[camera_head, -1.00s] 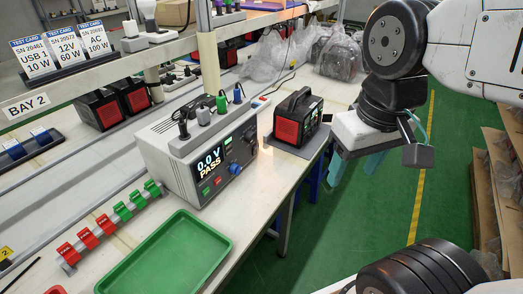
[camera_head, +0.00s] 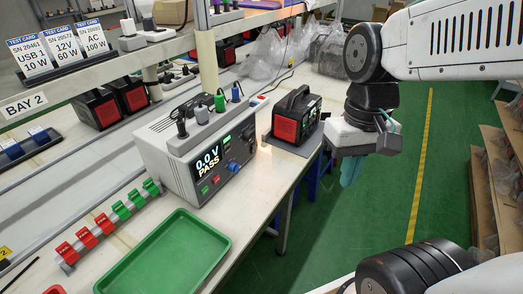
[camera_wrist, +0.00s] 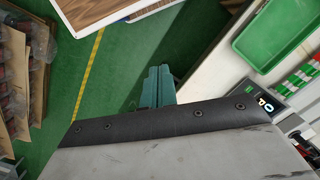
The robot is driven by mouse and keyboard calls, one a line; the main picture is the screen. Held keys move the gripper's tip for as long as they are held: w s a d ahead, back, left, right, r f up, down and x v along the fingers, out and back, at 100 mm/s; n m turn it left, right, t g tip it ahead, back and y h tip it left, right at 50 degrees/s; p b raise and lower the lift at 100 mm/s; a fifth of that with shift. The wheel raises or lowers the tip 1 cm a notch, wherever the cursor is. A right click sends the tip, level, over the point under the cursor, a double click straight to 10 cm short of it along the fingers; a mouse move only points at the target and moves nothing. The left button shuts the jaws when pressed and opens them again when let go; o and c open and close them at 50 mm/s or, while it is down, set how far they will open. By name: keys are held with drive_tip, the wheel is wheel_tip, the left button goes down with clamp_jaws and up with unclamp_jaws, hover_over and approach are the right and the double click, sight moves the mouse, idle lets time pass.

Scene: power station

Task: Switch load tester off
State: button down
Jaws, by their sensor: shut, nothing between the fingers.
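The load tester (camera_head: 190,150) is a pale box on the bench. Its dark front panel shows "0.0 V PASS" on a lit display (camera_head: 207,162), with a blue knob (camera_head: 233,167) and small coloured buttons (camera_head: 210,185) below the display. Part of its panel also shows at the right of the wrist view (camera_wrist: 262,97). My gripper (camera_head: 350,175) has teal fingers and hangs over the aisle, right of the tester and clear of the bench edge. In the wrist view the fingers (camera_wrist: 156,85) lie together, empty and apart from the tester.
A green tray (camera_head: 165,255) and a row of red and green tags (camera_head: 107,223) lie in front. Plugs stand on top of the tester. Shelves with boxes (camera_head: 495,185) line the right; the green aisle is free.

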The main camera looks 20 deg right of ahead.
sight(254, 148)
drive_tip(key=w+a+f+m+y, duration=0.4)
drive_tip(key=w+f+m+y, duration=0.8)
drive_tip(key=w+f+m, duration=0.1)
drive_tip(key=w+d+f+m+t+h, duration=0.1)
drive_tip(key=w+d+f+m+t, duration=0.3)
drive_tip(key=w+d+m+t, duration=0.1)
drive_tip(key=w+d+f+m+t+h, duration=0.2)
drive_tip(key=w+d+f+m+t, duration=0.3)
drive_tip(key=w+m+t, duration=0.3)
drive_tip(key=shift+w+m+t, duration=0.3)
drive_tip(key=shift+w+m, duration=0.2)
drive_tip(key=shift+m, duration=0.1)
drive_tip(key=shift+a+f, duration=0.1)
drive_tip(key=x, duration=0.9)
drive_tip(key=r+x, duration=0.1)
drive_tip(key=x, duration=0.3)
drive_tip(key=shift+w+a, duration=0.3)
drive_tip(key=shift+w, duration=0.1)
